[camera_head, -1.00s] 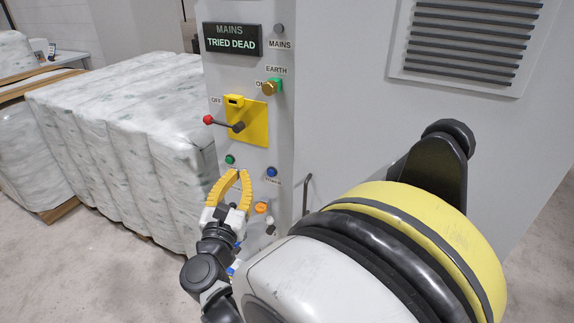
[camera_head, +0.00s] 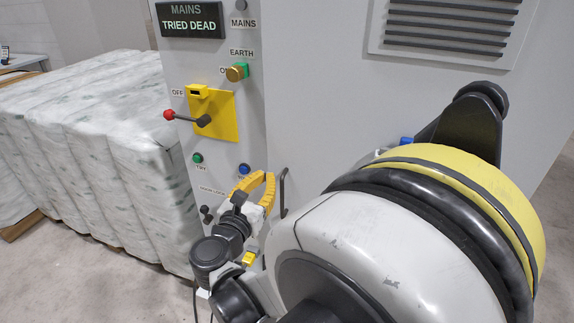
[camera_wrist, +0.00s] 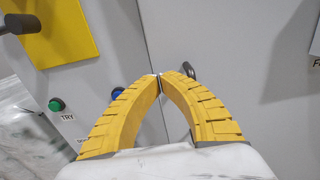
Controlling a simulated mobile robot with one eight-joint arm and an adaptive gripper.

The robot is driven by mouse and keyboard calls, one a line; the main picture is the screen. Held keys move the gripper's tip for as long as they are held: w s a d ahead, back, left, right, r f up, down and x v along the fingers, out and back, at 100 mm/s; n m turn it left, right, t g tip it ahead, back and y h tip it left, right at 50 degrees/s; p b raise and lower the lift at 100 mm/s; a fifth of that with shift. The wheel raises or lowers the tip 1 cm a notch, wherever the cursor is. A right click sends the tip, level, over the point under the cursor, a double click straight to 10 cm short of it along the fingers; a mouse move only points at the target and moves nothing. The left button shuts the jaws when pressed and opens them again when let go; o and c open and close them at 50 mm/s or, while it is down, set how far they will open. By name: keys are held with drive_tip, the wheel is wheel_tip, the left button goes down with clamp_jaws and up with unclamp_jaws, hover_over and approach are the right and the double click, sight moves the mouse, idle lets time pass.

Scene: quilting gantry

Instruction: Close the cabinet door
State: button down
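The cabinet door (camera_head: 330,100) is the large grey panel right of the control strip, with a slatted vent near its top. It also shows in the wrist view (camera_wrist: 230,50). A thin dark seam runs along its left edge; I cannot tell whether it is ajar. A dark bar handle (camera_head: 283,190) stands near that edge, and part of it shows behind the right fingertip in the wrist view (camera_wrist: 189,70). My gripper (camera_head: 268,176) has its yellow fingertips together with nothing visible between them. The tips are just left of the handle; contact cannot be told.
The control strip carries a yellow switch plate (camera_head: 222,118) with a red-knobbed lever (camera_head: 185,117), an earth knob (camera_head: 237,72), a green button (camera_head: 197,158) and a "TRIED DEAD" display (camera_head: 191,21). Wrapped white bales (camera_head: 100,140) stand close on the left. My arm hides the lower door.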

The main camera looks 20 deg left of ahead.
sight(269, 168)
drive_tip(key=shift+w, duration=1.15)
drive_tip(key=w+h, duration=0.1)
drive_tip(key=w, duration=0.2)
drive_tip(key=shift+w+m, duration=0.4)
drive_tip(key=shift+r, duration=0.15)
